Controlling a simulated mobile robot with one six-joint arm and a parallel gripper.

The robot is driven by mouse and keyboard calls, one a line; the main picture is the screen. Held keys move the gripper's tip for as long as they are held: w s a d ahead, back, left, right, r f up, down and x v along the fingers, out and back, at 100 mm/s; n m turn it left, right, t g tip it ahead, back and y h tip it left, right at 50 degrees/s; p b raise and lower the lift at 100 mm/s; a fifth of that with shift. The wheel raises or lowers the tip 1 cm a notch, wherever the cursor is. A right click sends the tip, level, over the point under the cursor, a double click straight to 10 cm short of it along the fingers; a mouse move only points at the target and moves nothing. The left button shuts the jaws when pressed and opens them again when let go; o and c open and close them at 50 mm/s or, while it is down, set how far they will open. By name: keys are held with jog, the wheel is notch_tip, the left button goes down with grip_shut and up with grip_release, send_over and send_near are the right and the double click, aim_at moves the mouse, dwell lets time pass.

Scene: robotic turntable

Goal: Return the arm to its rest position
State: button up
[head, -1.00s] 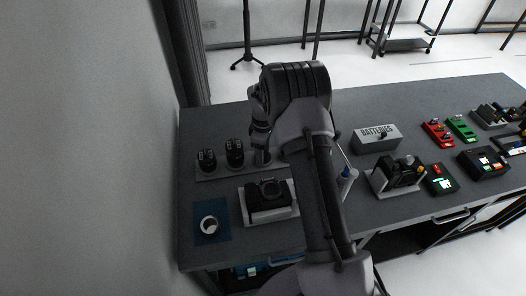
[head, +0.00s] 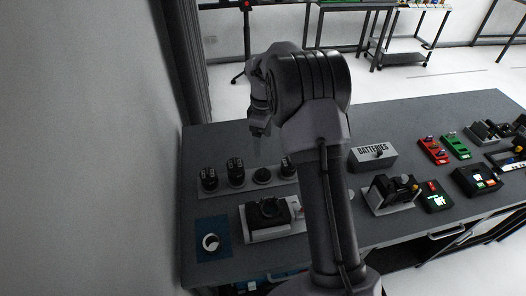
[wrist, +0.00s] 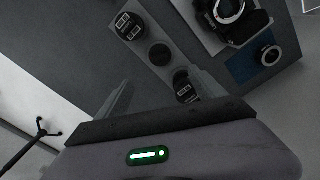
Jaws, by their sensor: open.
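My arm is folded up over the table, and my gripper (head: 258,148) hangs above the lens tray (head: 222,190) in the head view. In the wrist view my gripper (wrist: 160,95) shows two pale fingers spread apart with nothing held between them. Beyond the fingers, black lenses and a flat round piece (wrist: 160,55) rest on the tray. One lens (wrist: 184,90) appears close to the right finger but lies below it.
A camera body (head: 268,212) sits on a grey stand, with a blue mat (head: 204,228) bearing a white-rimmed ring at left. A batteries box (head: 373,155) and several devices stand to the right. A wall is close on the left.

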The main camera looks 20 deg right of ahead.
jog(key=shift+r, duration=0.8)
